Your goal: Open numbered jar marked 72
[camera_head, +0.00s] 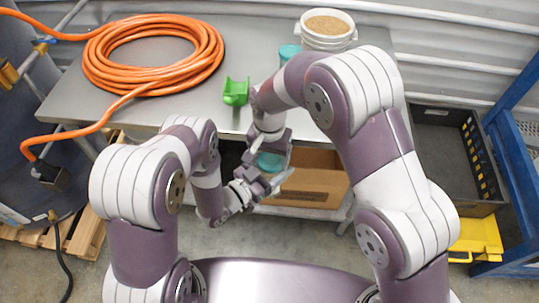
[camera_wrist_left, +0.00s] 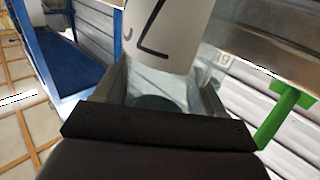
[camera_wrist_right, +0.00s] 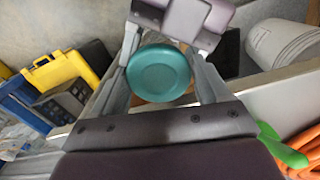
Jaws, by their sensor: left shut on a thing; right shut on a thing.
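A jar with a teal lid (camera_head: 270,161) is held between my two grippers in front of the table. My left gripper (camera_head: 266,184) is shut on the jar's clear body (camera_wrist_left: 160,82). In the left wrist view a white label (camera_wrist_left: 165,35) shows part of a large black digit; the full number cannot be read. My right gripper (camera_head: 268,148) is shut on the lid from above. The round teal lid (camera_wrist_right: 158,73) sits between its fingers in the right wrist view. Whether the lid is loose from the jar cannot be told.
A second teal lid (camera_head: 289,51) shows on the grey table (camera_head: 255,30), partly behind my right arm. A green bracket (camera_head: 236,91), a coiled orange hose (camera_head: 150,22) and a white bucket of substrate (camera_head: 327,42) are also there. A cardboard box (camera_head: 315,180) is under the table.

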